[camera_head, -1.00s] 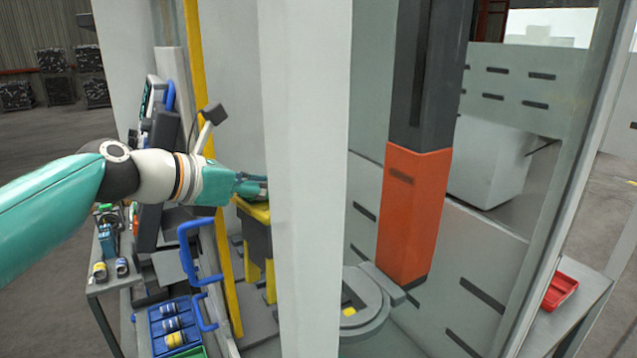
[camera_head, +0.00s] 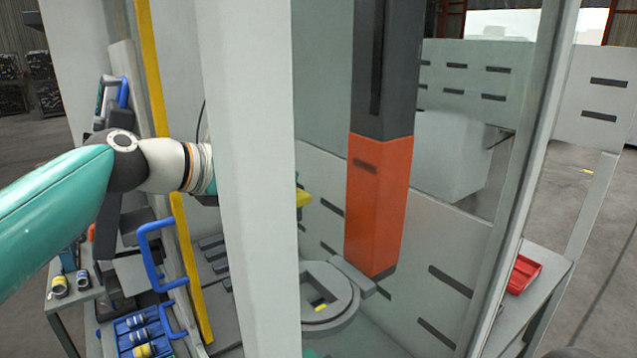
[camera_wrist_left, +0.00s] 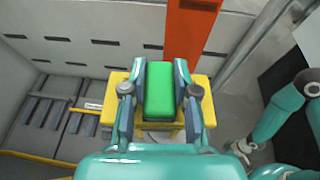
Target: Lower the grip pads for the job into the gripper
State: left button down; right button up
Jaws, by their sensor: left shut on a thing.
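In the left wrist view my left gripper (camera_wrist_left: 160,95) is shut on the green block on top of the yellow grip pads (camera_wrist_left: 201,88). Their yellow plate sticks out on both sides of the fingers. In the head view the white post hides this gripper and most of the load; a yellow end of the grip pads (camera_head: 303,198) shows right of the post. A grey ring-shaped holder (camera_head: 331,293) with a square opening and a little yellow inside sits low, below and right of that end. I cannot tell whether it is the task's gripper. My right gripper is not in view.
The white post (camera_head: 248,180) stands close in front of my left arm. An orange column (camera_head: 378,205) hangs right of the load. A yellow upright (camera_head: 160,120), a blue handle (camera_head: 152,255) and a blue tray (camera_head: 135,325) are left; a red tray (camera_head: 523,273) is right.

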pick_arm(q)
jog(key=shift+m+g+h, duration=0.4)
jog(key=shift+m+h, duration=0.1)
jog(key=shift+s+d+f+b, duration=0.15)
jog(key=shift+d+b, duration=0.25)
jog(key=shift+d, duration=0.55)
jog(key=shift+w+d+f+b, duration=0.1)
jog(key=shift+d+f+b, duration=0.25)
jog(key=shift+d, duration=0.65)
jog(key=shift+s+d+f+b, duration=0.1)
jog(key=shift+d+b, duration=0.35)
jog(key=shift+d, duration=0.5)
jog(key=shift+f, duration=0.2)
notch_tip(320, 180, down, 7)
jog(key=b, duration=0.5)
jog(key=shift+f+b, duration=0.2)
jog(key=shift+b, duration=0.1)
jog(key=shift+f, duration=0.2)
jog(key=shift+f+b, duration=2)
jog(key=shift+f, duration=0.6)
